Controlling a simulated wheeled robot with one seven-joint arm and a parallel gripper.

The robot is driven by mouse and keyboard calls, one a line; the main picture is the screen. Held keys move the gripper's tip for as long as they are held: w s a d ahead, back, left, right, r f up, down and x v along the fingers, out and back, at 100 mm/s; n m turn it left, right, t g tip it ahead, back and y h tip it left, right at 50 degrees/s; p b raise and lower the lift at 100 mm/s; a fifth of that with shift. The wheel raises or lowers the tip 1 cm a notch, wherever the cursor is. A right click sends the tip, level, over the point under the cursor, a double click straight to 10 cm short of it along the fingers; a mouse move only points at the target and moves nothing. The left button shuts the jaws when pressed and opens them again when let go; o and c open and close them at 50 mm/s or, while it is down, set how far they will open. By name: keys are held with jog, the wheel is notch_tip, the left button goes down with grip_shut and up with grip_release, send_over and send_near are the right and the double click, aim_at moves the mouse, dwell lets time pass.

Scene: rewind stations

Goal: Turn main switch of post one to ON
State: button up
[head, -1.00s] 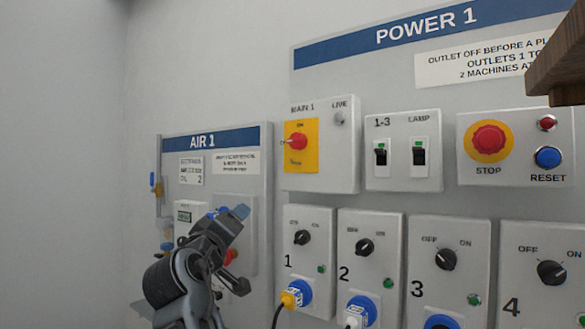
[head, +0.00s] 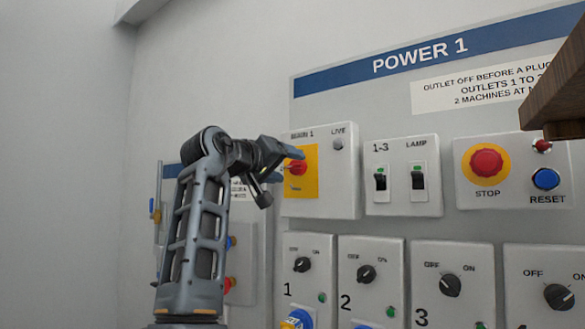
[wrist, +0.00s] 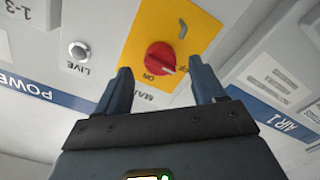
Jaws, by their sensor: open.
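The main switch is a red rotary knob (head: 297,168) on a yellow plate (head: 299,188) on the grey MAIN 1 box (head: 335,200) of the POWER 1 panel. The knob also shows in the wrist view (wrist: 160,57), with a small pale mark on its rim; I cannot tell surely which position it is set to. My gripper (head: 290,158) is raised at the box's left side. In the wrist view my gripper (wrist: 162,75) is open, its two blue fingers either side of the knob in the picture, with a gap; they appear not to touch it.
A grey, unlit LIVE lamp (head: 338,144) sits right of the knob. The 1-3 and LAMP switch box (head: 402,200), STOP button (head: 486,162) and RESET button (head: 546,179) are further right. Outlet boxes (head: 310,243) lie below. A wooden edge (head: 560,75) juts in at upper right.

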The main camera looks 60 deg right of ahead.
aim_at(293, 167)
jog(key=shift+s+d, duration=0.1)
jog(key=shift+d, duration=1.5)
jog(key=c, duration=1)
